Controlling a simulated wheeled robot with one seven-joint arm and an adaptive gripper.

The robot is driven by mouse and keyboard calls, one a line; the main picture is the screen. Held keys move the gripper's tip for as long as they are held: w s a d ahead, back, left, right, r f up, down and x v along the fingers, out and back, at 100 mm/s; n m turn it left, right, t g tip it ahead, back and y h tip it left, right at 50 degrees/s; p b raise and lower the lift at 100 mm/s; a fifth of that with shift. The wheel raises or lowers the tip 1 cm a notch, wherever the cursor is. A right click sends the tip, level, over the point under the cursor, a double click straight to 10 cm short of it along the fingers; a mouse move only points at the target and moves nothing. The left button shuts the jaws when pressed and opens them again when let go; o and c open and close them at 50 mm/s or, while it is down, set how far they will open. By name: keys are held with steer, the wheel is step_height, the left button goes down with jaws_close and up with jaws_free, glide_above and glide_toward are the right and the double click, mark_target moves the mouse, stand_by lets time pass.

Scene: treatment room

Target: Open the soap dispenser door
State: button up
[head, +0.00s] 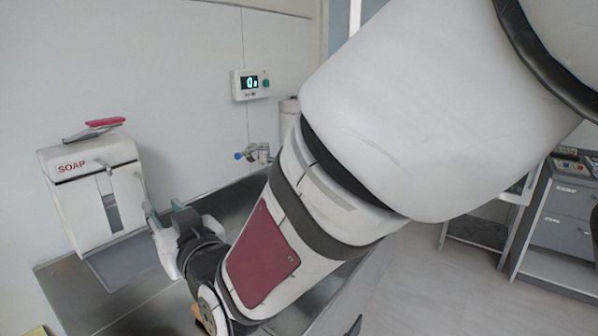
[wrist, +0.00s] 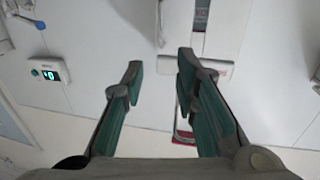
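The soap dispenser (head: 70,205) is a white wall box at the left of the head view. It has red "SOAP" lettering on its upper front, a dark slot in its front and a small lever sticking out. Its front door looks shut, though the view is oblique. My gripper (head: 163,212) is just right of the dispenser's front, with its fingers apart. In the wrist view, my gripper (wrist: 160,68) is open and empty. White and red parts, probably of the dispenser, lie beyond its fingers; contact cannot be told.
A red-topped lever piece (head: 105,123) sits above the dispenser. A grey metal counter (head: 75,300) lies below. A wall unit with a lit display (head: 251,84) and a blue-tipped tap (head: 256,153) are to the right. Open floor (head: 425,290) and grey cabinets (head: 562,225) lie farther right.

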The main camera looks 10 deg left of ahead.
mark_target(144, 186)
steer(key=p+x, duration=0.1)
steer(key=x, duration=1.2)
steer(key=shift+a+p, duration=0.25)
steer(key=shift+p, duration=0.05)
jaws_close()
